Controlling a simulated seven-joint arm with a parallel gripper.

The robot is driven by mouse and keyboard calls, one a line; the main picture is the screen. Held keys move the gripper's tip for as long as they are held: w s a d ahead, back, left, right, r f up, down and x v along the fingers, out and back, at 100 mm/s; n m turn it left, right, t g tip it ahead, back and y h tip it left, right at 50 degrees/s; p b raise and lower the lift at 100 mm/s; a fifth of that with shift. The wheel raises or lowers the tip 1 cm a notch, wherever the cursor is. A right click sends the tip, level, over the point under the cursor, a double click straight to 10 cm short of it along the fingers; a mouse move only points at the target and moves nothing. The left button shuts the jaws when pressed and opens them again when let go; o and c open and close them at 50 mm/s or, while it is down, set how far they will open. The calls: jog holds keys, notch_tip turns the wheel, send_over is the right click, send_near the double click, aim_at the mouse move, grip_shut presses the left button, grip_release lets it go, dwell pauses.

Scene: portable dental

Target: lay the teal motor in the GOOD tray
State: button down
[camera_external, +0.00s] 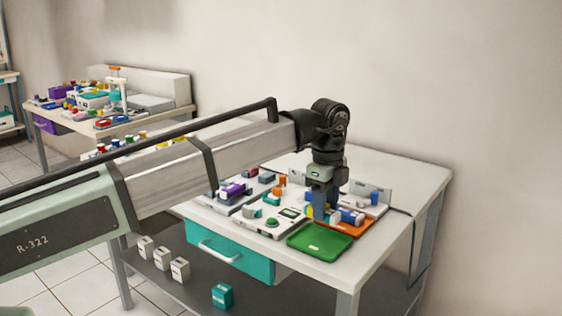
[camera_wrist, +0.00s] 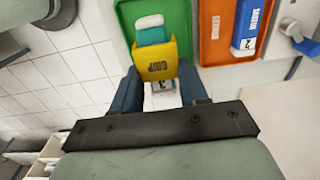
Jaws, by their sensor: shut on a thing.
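My gripper (camera_external: 323,215) points down at the table's front right, by the near green tray (camera_external: 320,252). In the wrist view, my gripper (camera_wrist: 160,88) is shut on the yellow part marked GRIP (camera_wrist: 157,68) of the teal motor (camera_wrist: 152,36). The motor's teal body and white end extend away from the fingers, over the green tray (camera_wrist: 184,40). I cannot tell whether it touches the tray floor. A white label with dark print (camera_wrist: 162,96) shows between the fingers; its word is partly hidden, so I cannot read GOOD.
An orange tray (camera_external: 358,229) stands right beside the green one; a blue and white motor (camera_wrist: 250,28) lies in it. Several coloured parts and white fixtures crowd the table to the left and behind. The table's front right corner is clear.

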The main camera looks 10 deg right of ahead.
jog(key=shift+f, duration=3.05)
jog(key=shift+f, duration=0.1)
jog(key=c, duration=0.5)
grip_release()
notch_tip(320, 180, up, 14)
jog(key=shift+f, duration=0.1)
